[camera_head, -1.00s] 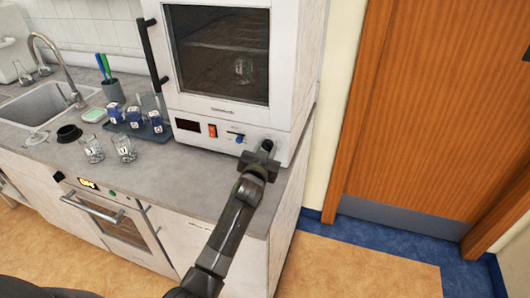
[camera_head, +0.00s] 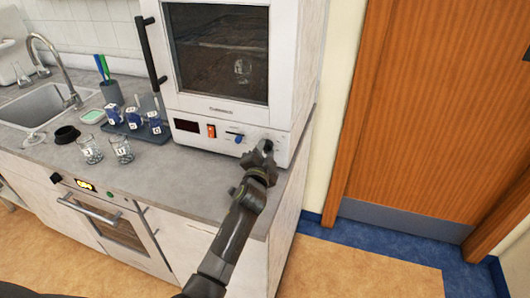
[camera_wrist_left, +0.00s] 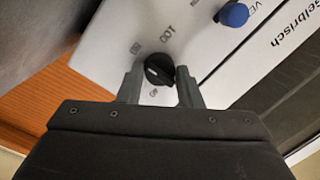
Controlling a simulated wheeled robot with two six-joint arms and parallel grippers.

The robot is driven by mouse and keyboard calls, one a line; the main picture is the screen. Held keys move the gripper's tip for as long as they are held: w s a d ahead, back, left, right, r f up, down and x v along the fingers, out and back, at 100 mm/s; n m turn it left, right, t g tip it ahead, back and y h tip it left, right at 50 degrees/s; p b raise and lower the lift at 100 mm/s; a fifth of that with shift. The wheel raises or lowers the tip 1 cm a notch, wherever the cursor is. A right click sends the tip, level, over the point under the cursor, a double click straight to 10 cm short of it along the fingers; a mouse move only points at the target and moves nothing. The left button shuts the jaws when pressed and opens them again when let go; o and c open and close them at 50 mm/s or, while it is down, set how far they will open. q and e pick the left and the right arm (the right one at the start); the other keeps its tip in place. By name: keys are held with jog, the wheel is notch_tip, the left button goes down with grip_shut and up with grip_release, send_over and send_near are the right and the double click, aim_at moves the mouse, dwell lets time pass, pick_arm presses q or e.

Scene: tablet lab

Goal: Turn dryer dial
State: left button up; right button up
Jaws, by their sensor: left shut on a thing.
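The white dryer (camera_head: 205,107) stands on the counter with its windowed door shut. Its front panel has a dark display, an orange switch and a blue knob. The dryer dial (camera_wrist_left: 158,68) is a round black knob with a white pointer mark, beside printed labels in the left wrist view. My left gripper (camera_wrist_left: 158,86) has one finger on each side of the dial and is shut on it. In the head view my left gripper (camera_head: 263,154) is at the panel's right end and mostly hides the dial. My right gripper is not in view.
The blue knob (camera_head: 238,138) is just left of my gripper; it also shows in the wrist view (camera_wrist_left: 234,14). Two glass beakers (camera_head: 121,149) and a tray (camera_head: 160,135) with blue-labelled bottles stand further left. A wooden door (camera_head: 425,130) is at the right.

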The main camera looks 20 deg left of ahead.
pick_arm(q)
jog(key=shift+f, duration=0.1)
dwell(0.4)
jog(key=o, duration=1)
jog(key=shift+c, duration=0.2)
jog(key=shift+s, duration=0.1)
